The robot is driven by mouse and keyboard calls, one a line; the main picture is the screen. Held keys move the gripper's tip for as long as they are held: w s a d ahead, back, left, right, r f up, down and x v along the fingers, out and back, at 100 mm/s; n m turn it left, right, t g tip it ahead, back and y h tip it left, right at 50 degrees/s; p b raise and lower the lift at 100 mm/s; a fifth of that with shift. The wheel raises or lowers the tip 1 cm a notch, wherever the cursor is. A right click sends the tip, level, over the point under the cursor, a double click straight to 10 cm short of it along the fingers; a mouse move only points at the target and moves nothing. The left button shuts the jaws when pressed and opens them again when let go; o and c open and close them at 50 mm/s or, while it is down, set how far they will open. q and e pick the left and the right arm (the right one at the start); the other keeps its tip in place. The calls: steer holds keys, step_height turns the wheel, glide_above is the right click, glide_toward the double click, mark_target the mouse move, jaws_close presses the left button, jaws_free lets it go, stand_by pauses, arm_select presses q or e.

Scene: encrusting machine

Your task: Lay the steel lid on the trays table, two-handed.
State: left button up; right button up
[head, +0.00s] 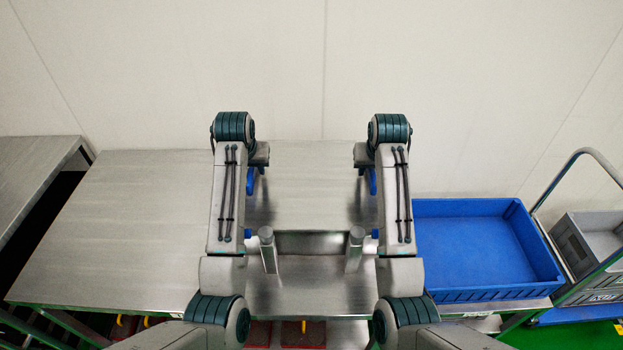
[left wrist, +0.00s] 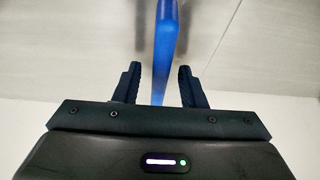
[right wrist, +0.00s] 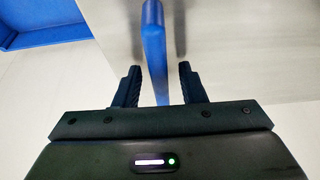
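The steel lid (head: 310,190) shows between my two forearms in the head view, its flat top level and its front face darker. A blue handle shows at its left side (head: 250,182) and another at its right side (head: 373,182), each partly hidden by my arms. My left gripper (left wrist: 160,68) is open, with the left blue handle (left wrist: 163,45) between its fingers. My right gripper (right wrist: 160,67) is open, with the right blue handle (right wrist: 154,45) between its fingers. Both grippers are mostly hidden in the head view. The steel table (head: 125,235) extends left of the lid.
The table's left part is bare. A blue crate (head: 480,292) stands on the right. A trolley with a grey crate (head: 590,240) is further right. Two grey posts (head: 268,250) (head: 355,250) stand in front of the lid. Another steel table (head: 35,175) is at far left.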

arm_select(q)
jaws_close()
arm_select(e)
jaws_close()
arm_select(q)
steer(key=shift+w+r, duration=0.1)
arm_select(e)
steer(key=shift+w+r, duration=0.1)
